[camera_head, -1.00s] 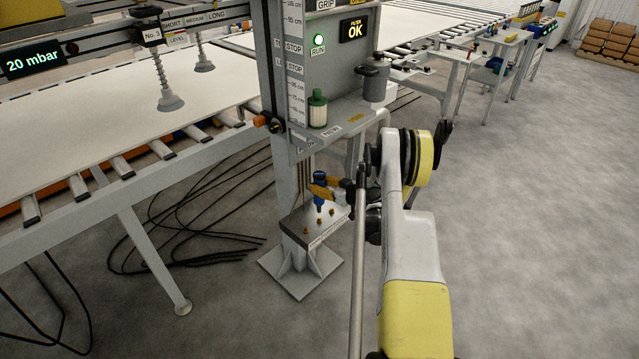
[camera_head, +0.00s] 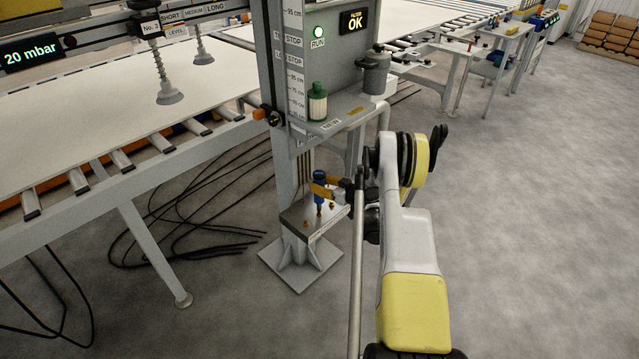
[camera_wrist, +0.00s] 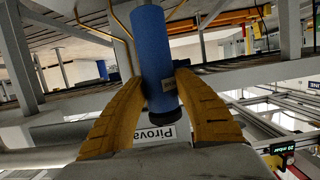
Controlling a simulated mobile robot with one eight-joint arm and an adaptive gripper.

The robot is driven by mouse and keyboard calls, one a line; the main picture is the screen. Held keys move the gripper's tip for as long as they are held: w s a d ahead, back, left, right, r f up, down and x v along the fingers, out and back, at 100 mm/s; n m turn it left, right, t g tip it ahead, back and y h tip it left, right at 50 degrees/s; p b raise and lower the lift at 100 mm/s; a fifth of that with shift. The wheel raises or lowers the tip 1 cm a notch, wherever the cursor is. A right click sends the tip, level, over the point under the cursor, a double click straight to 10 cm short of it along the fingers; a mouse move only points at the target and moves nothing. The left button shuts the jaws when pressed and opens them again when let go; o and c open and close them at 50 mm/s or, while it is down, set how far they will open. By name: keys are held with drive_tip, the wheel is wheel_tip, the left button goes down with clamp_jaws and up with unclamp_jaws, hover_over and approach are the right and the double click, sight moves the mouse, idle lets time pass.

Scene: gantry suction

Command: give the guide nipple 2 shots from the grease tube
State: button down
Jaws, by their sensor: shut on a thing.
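The grease tube (camera_head: 319,183) is blue with a dark end and stands upright over the small grey bracket plate (camera_head: 300,217) low on the column. My gripper (camera_head: 323,187) is shut on it with its yellow fingers. In the wrist view the blue tube (camera_wrist: 156,50) runs between the two yellow fingers (camera_wrist: 160,100), its dark end close to my palm. Several brass nipples stand on the plate; one brass nipple (camera_head: 331,209) shows right of the tube. The tube's lower end is at or just above a nipple; I cannot tell whether they touch.
A green-capped bottle (camera_head: 317,103) and a grey canister (camera_head: 374,75) stand on the shelf above. The roller conveyor (camera_head: 160,147) with a white board is at left. Black cables (camera_head: 190,200) lie on the floor below it. The floor at right is clear.

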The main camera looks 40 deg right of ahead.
drive_tip(key=shift+f, duration=0.3)
drive_tip(key=shift+r, duration=0.15)
drive_tip(key=shift+r, duration=0.45)
drive_tip(key=shift+f, duration=0.4)
idle(0.9)
drive_tip(key=shift+r, duration=0.55)
